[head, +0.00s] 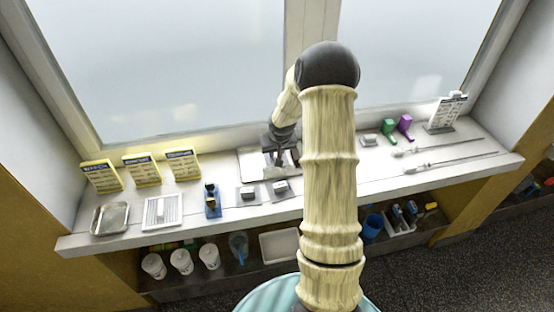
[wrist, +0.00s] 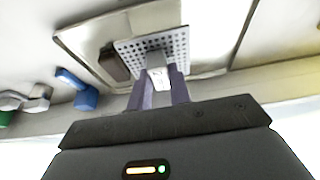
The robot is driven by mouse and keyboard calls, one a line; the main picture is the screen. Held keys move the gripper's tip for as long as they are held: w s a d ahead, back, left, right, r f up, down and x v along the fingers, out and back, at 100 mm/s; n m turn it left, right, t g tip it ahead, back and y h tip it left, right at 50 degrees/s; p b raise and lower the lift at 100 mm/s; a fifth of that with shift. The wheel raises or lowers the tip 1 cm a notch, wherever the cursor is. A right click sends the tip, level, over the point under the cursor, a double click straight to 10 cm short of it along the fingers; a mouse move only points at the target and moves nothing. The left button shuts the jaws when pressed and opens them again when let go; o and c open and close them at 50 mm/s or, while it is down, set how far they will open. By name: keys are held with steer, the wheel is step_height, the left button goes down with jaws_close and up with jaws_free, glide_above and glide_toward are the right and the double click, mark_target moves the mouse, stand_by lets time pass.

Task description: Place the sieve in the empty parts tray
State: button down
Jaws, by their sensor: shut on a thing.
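The sieve (wrist: 178,45) is a square grey plate with many small holes and a pale handle block, seen in the wrist view. My gripper (wrist: 158,88) is shut on that handle. The sieve's plate is over a shallow metal tray (wrist: 88,42) with a raised rim; whether it touches the tray floor cannot be told. A dark brown block shows at the plate's left edge, inside the tray's outline. In the head view my gripper (head: 281,152) is at the back of the sill, over a pale tray (head: 250,164), and my arm hides much of this area.
To the left on the sill (head: 380,185) are a metal tray (head: 110,218), a white ribbed tray (head: 162,211), a blue stand (head: 212,203) and two grey pads with metal blocks. Yellow signs (head: 142,170) stand behind. Purple and green items (head: 404,124) and long rods are at right.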

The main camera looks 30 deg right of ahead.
steer(key=f, duration=0.3)
steer(key=shift+w+a+f, duration=0.1)
steer(key=shift+w+f, duration=0.1)
steer(key=shift+f, duration=0.15)
steer(key=shift+a, duration=0.1)
steer(key=shift+s+d, duration=0.2)
steer(key=c, duration=1.3)
jaws_free()
steer(key=shift+d, duration=0.1)
steer(key=shift+s, duration=0.1)
